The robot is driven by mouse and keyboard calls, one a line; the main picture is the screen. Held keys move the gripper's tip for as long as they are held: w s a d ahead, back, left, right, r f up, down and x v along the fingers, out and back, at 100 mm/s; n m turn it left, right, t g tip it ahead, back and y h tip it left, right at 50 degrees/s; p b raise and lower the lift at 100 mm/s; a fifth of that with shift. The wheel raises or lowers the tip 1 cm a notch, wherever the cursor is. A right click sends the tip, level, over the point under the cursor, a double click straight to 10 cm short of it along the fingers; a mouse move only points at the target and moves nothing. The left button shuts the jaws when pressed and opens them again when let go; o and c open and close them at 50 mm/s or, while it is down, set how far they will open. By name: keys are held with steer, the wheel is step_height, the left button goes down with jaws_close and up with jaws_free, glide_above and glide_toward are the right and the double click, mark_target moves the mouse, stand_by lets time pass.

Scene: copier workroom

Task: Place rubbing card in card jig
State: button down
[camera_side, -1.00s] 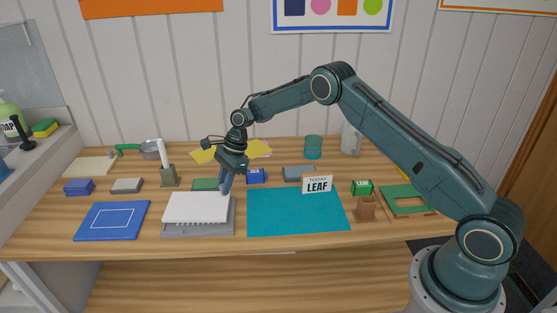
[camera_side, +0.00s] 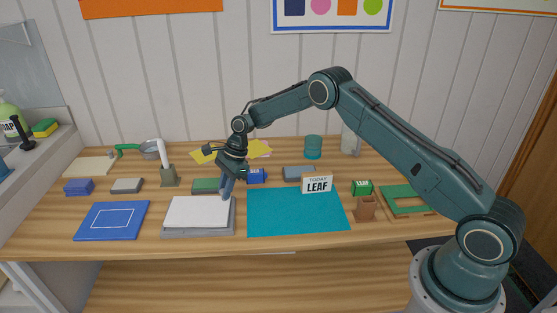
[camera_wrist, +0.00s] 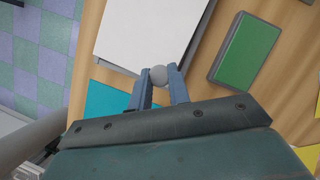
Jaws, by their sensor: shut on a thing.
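My gripper (camera_side: 226,194) is at the right edge of a white panel (camera_side: 196,211) lying flat on a grey base (camera_side: 198,232). In the wrist view its fingers (camera_wrist: 158,84) are shut on a grey round knob (camera_wrist: 158,74) at the edge of the white panel (camera_wrist: 140,30). A blue board with a white outline (camera_side: 112,220) lies to the left. A green frame with an opening (camera_side: 388,201) lies at the right. I cannot tell for certain which piece is the rubbing card or which is the card jig.
A green block (camera_side: 206,185), blue block (camera_side: 257,176) and grey block (camera_side: 298,173) stand behind.

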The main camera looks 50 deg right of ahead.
steer(key=shift+f, duration=0.2)
steer(key=c, duration=0.9)
jaws_free()
steer(key=v, duration=1.3)
steer(key=shift+d+r, duration=0.15)
steer(key=shift+r, duration=0.2)
